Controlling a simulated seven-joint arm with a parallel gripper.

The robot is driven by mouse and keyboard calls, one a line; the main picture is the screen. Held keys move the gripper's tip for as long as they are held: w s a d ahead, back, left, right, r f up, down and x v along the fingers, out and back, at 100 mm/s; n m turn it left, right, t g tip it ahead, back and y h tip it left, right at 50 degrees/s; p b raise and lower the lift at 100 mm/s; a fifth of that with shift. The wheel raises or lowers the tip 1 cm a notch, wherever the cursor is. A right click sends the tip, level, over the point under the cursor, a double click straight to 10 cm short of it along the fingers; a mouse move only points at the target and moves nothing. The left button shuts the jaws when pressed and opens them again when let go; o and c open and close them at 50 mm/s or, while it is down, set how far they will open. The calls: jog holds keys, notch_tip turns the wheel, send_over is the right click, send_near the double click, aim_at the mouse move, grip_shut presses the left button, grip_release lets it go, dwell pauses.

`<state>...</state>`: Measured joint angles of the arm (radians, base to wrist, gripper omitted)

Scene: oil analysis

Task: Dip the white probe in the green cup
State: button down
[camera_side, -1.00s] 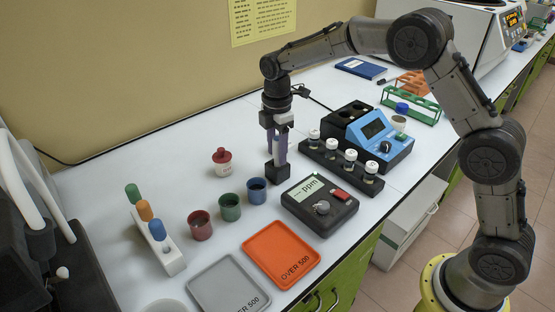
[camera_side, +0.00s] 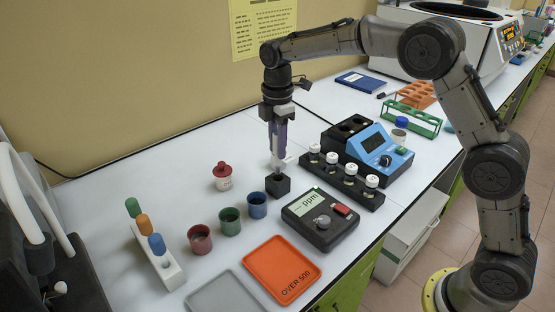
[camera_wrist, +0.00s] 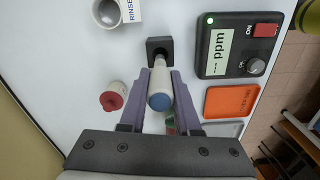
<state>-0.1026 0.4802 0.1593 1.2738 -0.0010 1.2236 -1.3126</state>
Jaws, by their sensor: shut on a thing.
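My gripper (camera_side: 278,150) is shut on the white probe (camera_side: 276,160), which hangs upright over the black block (camera_side: 277,185). The probe's lower end is at or just above the block's top; I cannot tell whether it is fully clear. In the wrist view the probe (camera_wrist: 159,84) shows its blue end between my purple fingers (camera_wrist: 160,92), with the black block (camera_wrist: 160,48) beyond it. The green cup (camera_side: 230,221) stands on the bench to the left and front of the block, between the red cup (camera_side: 200,239) and the blue cup (camera_side: 257,205).
The ppm meter (camera_side: 320,219) sits right of the block. An orange tray (camera_side: 282,270) and a grey tray (camera_side: 225,297) lie in front. A red-capped bottle (camera_side: 222,178) stands behind the cups. A vial rack (camera_side: 342,184) is at right; a tube rack (camera_side: 160,262) is at left.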

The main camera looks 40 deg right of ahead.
notch_tip(320, 180, up, 4)
jog(key=shift+f, duration=0.1)
jog(key=shift+a+r+m, duration=0.1)
jog(key=shift+r+m, duration=0.25)
jog(key=shift+m, duration=0.15)
jog(key=s+a+f, duration=0.1)
jog(key=a+f, duration=0.1)
jog(key=a, duration=0.6)
jog(key=s+a+f+n, duration=0.1)
jog(key=a+f, duration=0.1)
jog(key=a, duration=0.6)
jog(key=shift+s+a+f, duration=0.25)
jog(key=shift+a+f, duration=0.1)
jog(key=shift+a, duration=0.05)
jog(key=shift+f, duration=1.75)
jog(key=shift+f, duration=0.35)
jog(key=shift+f, duration=0.45)
dwell(1.4)
